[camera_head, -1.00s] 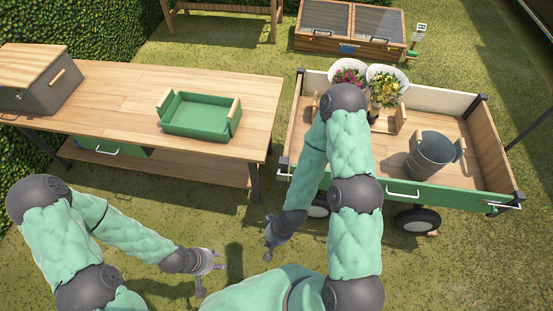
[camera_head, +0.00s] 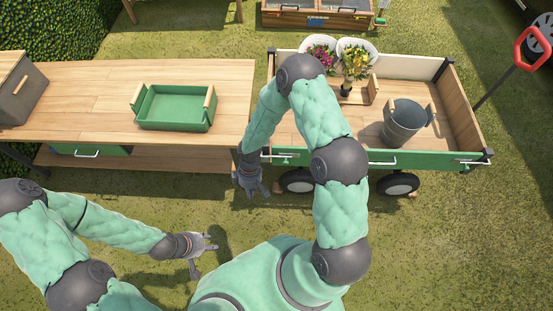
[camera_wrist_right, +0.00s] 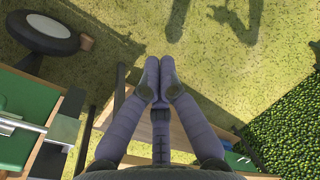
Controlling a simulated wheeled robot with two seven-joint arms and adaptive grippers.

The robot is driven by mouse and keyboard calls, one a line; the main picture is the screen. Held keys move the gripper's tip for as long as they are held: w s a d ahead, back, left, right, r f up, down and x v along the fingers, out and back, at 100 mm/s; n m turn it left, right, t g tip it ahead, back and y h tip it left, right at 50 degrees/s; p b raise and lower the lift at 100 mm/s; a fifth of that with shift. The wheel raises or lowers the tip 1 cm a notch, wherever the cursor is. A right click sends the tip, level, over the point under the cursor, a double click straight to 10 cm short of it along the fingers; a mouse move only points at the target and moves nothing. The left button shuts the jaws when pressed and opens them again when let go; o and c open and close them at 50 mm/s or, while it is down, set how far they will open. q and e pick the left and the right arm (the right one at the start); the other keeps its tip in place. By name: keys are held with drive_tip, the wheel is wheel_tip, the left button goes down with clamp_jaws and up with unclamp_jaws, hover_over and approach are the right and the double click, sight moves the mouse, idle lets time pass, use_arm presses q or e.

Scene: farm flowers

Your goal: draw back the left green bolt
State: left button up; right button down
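The green tailboard (camera_head: 400,158) of the cart faces me. The left green bolt (camera_head: 284,157) is small at its left end, with bright metal beside it. In the right wrist view, the tailboard's green end (camera_wrist_right: 25,105) and a metal rod (camera_wrist_right: 22,122) show at the left. My right gripper (camera_head: 252,190) hangs low, just left of and in front of that end, apart from the bolt and empty. In the wrist view its two long fingers (camera_wrist_right: 159,72) have tips close together. My left gripper (camera_head: 203,257) is open and empty over the grass, its fingers spread.
The cart holds a metal bucket (camera_head: 404,123) and flowers (camera_head: 354,62). A wheel (camera_head: 297,181) stands below the tailboard's left end. A wooden table (camera_head: 90,95) with a green tray (camera_head: 175,108) stands close left of my right gripper. Open grass lies in front.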

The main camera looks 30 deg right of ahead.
drive_tip(key=w+d+r+n+h+p, duration=0.2)
drive_tip(key=w+d+r+n+h, duration=0.3)
drive_tip(key=w+d+r, duration=0.2)
drive_tip(key=w+d, duration=0.2)
drive_tip(key=w, duration=0.1)
drive_tip(key=shift+d+t+h, duration=0.15)
drive_tip(key=shift+t+h, duration=0.15)
drive_tip(key=shift+t, duration=0.1)
drive_tip(key=shift+w, duration=0.1)
drive_tip(key=s+d+f+b, duration=0.2)
drive_tip(key=d+f, duration=0.4)
drive_tip(key=f, duration=0.4)
drive_tip(key=shift+s+d+b, duration=0.25)
drive_tip(key=shift+s+b, duration=0.1)
drive_tip(key=shift+b, duration=0.45)
